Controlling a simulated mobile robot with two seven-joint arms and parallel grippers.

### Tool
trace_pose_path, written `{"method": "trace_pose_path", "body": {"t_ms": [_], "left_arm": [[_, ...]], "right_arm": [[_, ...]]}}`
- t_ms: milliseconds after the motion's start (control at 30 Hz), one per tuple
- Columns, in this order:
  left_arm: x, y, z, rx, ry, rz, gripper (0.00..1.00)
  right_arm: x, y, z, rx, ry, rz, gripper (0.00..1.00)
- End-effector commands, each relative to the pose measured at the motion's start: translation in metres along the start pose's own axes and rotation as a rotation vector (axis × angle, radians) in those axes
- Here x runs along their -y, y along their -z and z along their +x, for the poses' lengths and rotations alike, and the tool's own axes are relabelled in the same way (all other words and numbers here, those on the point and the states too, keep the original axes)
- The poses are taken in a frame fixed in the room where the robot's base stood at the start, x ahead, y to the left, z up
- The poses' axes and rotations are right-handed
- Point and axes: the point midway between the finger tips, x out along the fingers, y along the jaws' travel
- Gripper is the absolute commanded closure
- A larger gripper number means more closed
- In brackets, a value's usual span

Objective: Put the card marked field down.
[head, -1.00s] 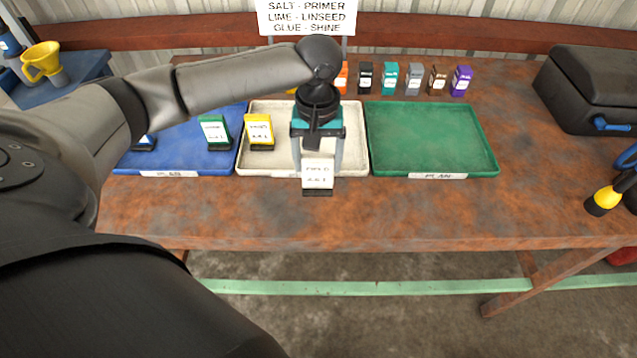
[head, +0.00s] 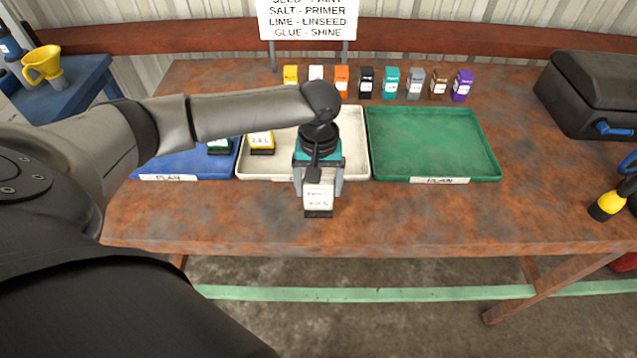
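The white card on a dark base (head: 318,197), with its print too small to read clearly now, is at the lower end of my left gripper (head: 318,188). The gripper is shut on it, fingers at both sides, pointing down. The card appears just in front of the near edge of the white tray (head: 270,179). I cannot tell whether its base touches the table (head: 420,215). My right gripper is not in view.
A yellow card (head: 261,144) stands in the white tray and a green card (head: 219,147) in the blue tray (head: 205,172). The green tray (head: 432,145) is empty. Several small coloured boxes (head: 390,83) line the back. A dark case (head: 590,90) stands at right.

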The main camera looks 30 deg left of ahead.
Motion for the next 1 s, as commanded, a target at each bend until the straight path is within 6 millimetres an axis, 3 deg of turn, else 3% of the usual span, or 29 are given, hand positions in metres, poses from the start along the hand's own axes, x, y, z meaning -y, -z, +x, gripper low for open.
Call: {"method": "trace_pose_path", "body": {"t_ms": [133,467,1000], "left_arm": [[0.000,0.000,0.000,0.000,0.000,0.000,0.00],[0.000,0.001,-0.007,-0.001,-0.002,0.000,0.00],[-0.001,0.001,-0.110,-0.001,-0.003,0.000,0.00]], "right_arm": [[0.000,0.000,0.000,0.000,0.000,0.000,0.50],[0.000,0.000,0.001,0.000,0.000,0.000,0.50],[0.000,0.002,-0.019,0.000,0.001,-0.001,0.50]]}}
